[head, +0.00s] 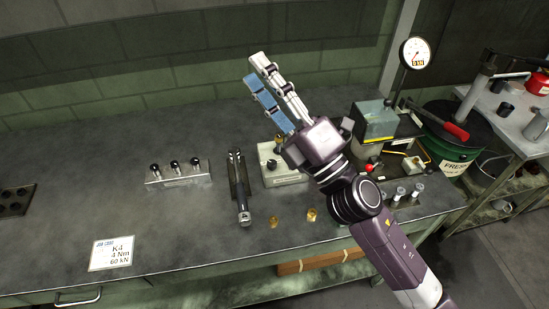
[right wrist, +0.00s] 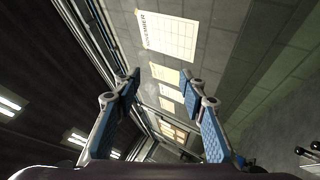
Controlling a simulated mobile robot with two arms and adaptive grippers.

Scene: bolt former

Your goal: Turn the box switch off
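My right gripper (head: 254,68) is raised over the back of the bench, with its fingers pointing up and left. In the right wrist view its two fingers (right wrist: 158,74) are apart with nothing between them. A pale box (head: 285,176) with a dark round knob on it stands on the bench below the gripper, partly hidden by my wrist; it may be the box switch. Its switch setting cannot be read. The gripper does not touch it. My left gripper is not in view.
A bolt rack (head: 178,177), a dark hand tool (head: 240,188), brass pieces (head: 273,221) and a job card (head: 111,253) lie on the bench (head: 75,165). A gauge (head: 415,53), a red-knobbed device and a green drum (head: 450,158) stand right. The bench's back left is clear.

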